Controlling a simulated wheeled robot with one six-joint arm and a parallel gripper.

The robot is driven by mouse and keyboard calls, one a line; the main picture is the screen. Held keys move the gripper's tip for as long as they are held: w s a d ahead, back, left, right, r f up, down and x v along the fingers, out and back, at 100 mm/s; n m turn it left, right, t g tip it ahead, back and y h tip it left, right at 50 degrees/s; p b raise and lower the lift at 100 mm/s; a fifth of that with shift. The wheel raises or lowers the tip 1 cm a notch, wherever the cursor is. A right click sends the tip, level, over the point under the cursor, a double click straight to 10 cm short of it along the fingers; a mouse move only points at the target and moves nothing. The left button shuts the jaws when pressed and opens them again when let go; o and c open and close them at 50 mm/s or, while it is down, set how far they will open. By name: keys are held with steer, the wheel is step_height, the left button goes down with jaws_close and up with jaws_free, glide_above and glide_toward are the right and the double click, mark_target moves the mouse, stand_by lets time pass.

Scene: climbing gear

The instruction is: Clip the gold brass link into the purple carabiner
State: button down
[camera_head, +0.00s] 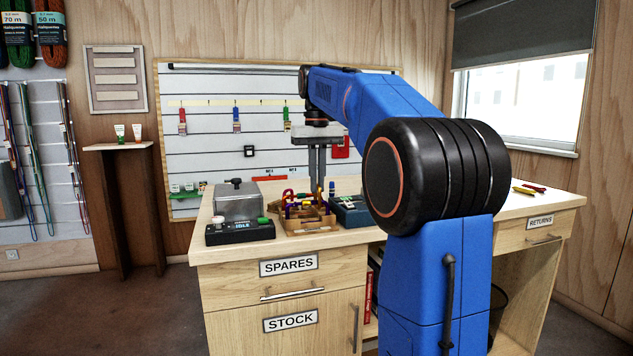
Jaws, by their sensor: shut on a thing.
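My gripper (318,188) points straight down over the wooden tray (308,228) on the bench. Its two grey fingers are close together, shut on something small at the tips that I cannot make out. Coloured carabiners (290,197) in yellow, red and purple tones crowd the tray just under and beside the fingertips. They are too small and overlapped to pick out the purple carabiner surely. I cannot tell the gold brass link apart from the other yellowish pieces.
A grey device with a black base reading IDLE (240,226) stands left of the tray. A blue box (352,213) stands close on its right. Small red and yellow items (530,188) lie at the bench's right end. My arm hides the bench's middle.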

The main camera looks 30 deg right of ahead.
steer(key=shift+s+d+f, duration=0.1)
steer(key=shift+s+d, duration=0.1)
steer(key=shift+d, duration=0.35)
steer(key=shift+s+d, duration=0.15)
steer(key=shift+d, duration=0.35)
stand_by(1.1)
steer(key=c, duration=1.6)
jaws_free()
steer(key=shift+r, duration=0.3)
steer(key=shift+d, duration=0.1)
steer(key=shift+s+d, duration=0.3)
steer(key=shift+d, duration=0.65)
steer(key=shift+s+d, duration=0.25)
steer(key=shift+d, duration=0.65)
steer(key=shift+r, duration=0.1)
